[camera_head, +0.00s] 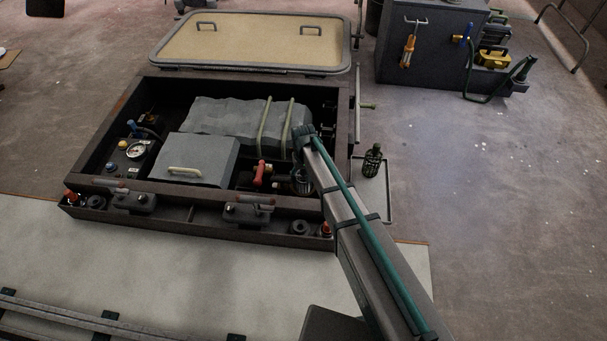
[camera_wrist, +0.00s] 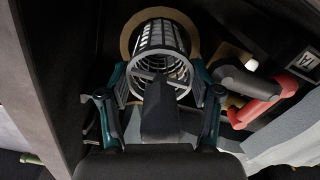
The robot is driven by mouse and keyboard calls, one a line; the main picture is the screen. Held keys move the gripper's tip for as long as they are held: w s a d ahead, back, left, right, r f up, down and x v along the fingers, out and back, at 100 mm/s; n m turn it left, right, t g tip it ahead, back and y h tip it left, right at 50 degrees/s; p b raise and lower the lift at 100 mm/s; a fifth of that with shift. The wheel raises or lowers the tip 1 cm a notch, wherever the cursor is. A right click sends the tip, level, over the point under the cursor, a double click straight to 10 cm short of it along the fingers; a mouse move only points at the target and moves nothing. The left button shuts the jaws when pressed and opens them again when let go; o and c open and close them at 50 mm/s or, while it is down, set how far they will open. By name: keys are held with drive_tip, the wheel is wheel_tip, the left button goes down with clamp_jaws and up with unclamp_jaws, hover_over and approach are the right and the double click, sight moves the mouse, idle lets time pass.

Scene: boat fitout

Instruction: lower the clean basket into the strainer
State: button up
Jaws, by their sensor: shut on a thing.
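The basket (camera_wrist: 158,40), a pale grey slotted cylinder with a handle across its near end, is between the fingers of my gripper (camera_wrist: 158,82) in the wrist view. The gripper is shut on it. Behind the basket's far end is a tan ring (camera_wrist: 191,27), seemingly the rim of the strainer. The basket lines up roughly with this ring, but I cannot tell whether its far end is inside. In the head view my gripper is down in the open bay's right end, mostly hidden by my arm. The basket (camera_head: 301,181) shows only partly there.
A red-handled valve (camera_wrist: 262,103) is close to the right of my gripper; it also shows in the head view (camera_head: 261,174). The bay's dark wall (camera_wrist: 45,80) is close on the left. A dark green slotted basket (camera_head: 372,160) stands on a tray (camera_head: 389,205) outside the bay.

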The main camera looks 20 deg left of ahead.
sight(303, 182)
drive_tip(key=shift+f+b, duration=0.35)
drive_tip(key=shift+f, duration=1.95)
drive_tip(key=o, duration=1.3)
drive_tip(key=shift+c, duration=0.2)
drive_tip(key=shift+r, duration=0.15)
